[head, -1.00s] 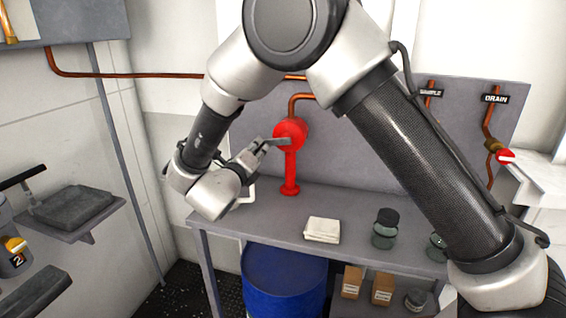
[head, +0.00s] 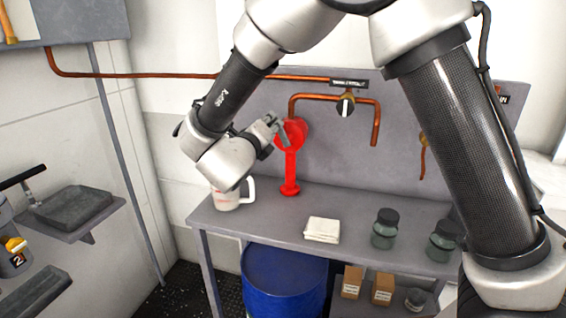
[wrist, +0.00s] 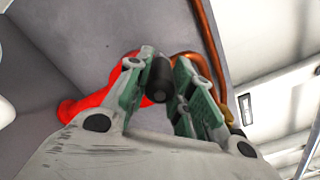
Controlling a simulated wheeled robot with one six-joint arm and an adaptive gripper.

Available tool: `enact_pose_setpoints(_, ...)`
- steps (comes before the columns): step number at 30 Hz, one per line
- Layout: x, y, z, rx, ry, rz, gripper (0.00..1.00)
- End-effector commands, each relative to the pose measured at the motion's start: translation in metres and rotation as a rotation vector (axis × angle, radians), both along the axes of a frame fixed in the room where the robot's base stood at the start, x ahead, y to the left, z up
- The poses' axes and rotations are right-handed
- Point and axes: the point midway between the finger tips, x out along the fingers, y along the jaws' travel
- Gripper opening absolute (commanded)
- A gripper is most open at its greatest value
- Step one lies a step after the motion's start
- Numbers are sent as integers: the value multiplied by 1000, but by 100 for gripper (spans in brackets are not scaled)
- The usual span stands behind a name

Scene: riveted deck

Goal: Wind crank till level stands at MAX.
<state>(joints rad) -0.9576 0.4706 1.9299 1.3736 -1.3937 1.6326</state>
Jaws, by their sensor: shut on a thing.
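A red pump (head: 291,165) stands upright on the grey bench, with a round head at the top. Its crank's dark cylindrical grip (wrist: 160,78) sits between the green-padded fingers in the wrist view. My gripper (head: 274,126) is shut on this crank grip, in front of the upper left of the pump head; it also fills the middle of the wrist view (wrist: 163,70). A pale jug with a handle (head: 229,200) stands on the bench left of the pump, its top partly hidden by my wrist. I cannot read any level or MAX mark.
A folded cloth (head: 322,230) and dark-lidded jars (head: 385,230) stand on the bench (head: 270,215). A blue drum (head: 284,280) and small boxes (head: 382,288) are below.

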Motion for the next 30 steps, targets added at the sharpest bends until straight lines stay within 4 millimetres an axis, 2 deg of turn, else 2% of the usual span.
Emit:
enact_pose_setpoints(6,-10,-28,6,-1,2,-3,8)
enact_pose_setpoints(13,-14,-39,7,-1,0,-1,8)
enact_pose_setpoints(21,-24,-66,-8,-3,3,0,8)
enact_pose_setpoints(30,-29,-79,-21,-2,2,-1,8)
